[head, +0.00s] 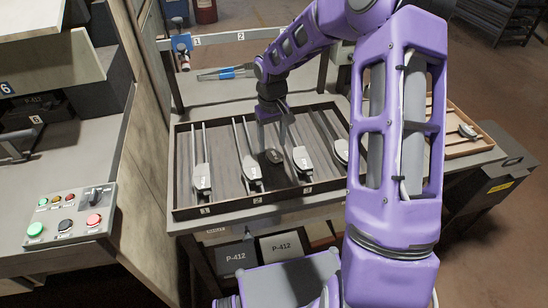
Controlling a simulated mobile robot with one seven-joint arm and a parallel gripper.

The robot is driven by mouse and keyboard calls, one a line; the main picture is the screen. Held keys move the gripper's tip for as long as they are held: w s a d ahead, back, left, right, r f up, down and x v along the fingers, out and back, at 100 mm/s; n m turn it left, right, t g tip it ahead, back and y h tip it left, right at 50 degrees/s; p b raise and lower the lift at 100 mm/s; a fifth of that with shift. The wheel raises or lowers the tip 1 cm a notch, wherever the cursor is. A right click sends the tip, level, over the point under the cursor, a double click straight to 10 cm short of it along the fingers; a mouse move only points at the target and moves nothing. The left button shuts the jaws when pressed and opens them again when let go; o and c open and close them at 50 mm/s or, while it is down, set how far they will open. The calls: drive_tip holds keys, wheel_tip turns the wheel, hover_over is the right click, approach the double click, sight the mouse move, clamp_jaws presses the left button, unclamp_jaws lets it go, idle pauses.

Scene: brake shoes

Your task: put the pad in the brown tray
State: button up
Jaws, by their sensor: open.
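My purple arm reaches over the large dark tray (240,206) on the table, in the head view. My gripper (275,140) points down into it, open, between two long metal brake shoes. A small dark pad (273,156) lies right under or between the fingertips; I cannot tell if they touch it. The brown tray (482,147) is at the right end of the table, partly hidden behind my arm. A small grey and dark piece (467,130) lies in it.
Several brake shoes (202,177) stand in the large tray's slots, one (303,158) just right of my gripper. A blue-handled tool (235,72) lies behind the tray. A control box (70,220) with buttons is at left. P-412 boxes (281,246) sit below the table.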

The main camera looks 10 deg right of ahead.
sight(273, 155)
wheel_tip(273, 155, down, 4)
drive_tip(key=shift+d+f, duration=0.1)
drive_tip(key=shift+f, duration=0.1)
clamp_jaws()
